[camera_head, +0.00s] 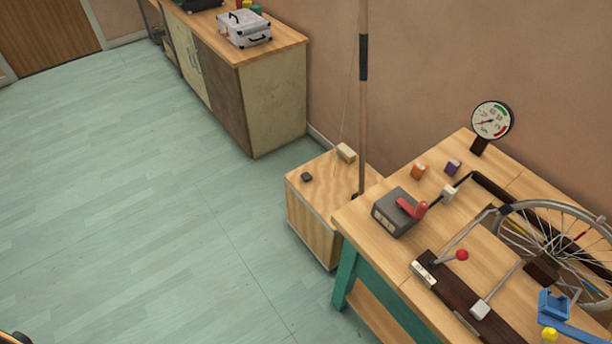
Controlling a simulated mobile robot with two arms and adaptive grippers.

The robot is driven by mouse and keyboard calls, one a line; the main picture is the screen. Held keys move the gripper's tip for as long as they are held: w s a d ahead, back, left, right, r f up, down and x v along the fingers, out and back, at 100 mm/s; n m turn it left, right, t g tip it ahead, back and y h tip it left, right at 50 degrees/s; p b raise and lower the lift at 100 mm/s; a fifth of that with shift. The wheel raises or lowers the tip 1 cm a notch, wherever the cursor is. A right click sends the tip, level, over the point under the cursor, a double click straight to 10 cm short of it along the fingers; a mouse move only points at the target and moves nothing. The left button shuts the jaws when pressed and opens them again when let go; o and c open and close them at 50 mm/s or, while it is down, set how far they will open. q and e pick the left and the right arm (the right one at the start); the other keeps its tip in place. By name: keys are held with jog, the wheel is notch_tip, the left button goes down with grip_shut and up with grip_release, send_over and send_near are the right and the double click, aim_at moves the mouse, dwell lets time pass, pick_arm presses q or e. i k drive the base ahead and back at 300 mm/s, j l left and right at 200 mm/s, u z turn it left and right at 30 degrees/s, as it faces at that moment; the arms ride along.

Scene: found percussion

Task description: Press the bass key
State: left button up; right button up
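A wooden box (316,222) with a tall pole (362,128) and a thin string (349,98) stands on the floor, left of the workbench. It looks like a box bass. A small dark block (306,177) sits on the left part of its top and may be the bass key; I see no label. A pale wooden block (346,152) sits at the back of the box top, by the string. Neither of my grippers can be made out in this view, and nothing touches the dark block.
The workbench (372,222) at right carries a grey box with a red lever (396,212), a bicycle wheel (540,212), a dial gauge (491,121) and a red-knobbed lever (461,255). A cabinet (272,105) with a silver case (244,29) stands behind. The floor (150,210) at left is clear.

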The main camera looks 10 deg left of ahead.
aim_at(306, 176)
jog(key=i+j, duration=0.25)
jog(key=i+j+z, duration=0.1)
jog(key=j, duration=0.35)
jog(key=i+j+z, duration=0.1)
jog(key=i+j, duration=0.45)
jog(key=j, duration=0.25)
jog(key=i+j+z, duration=0.1)
jog(key=j, duration=0.3)
jog(key=i+j, duration=0.3)
jog(key=j+z, duration=0.05)
jog(key=j, duration=0.05)
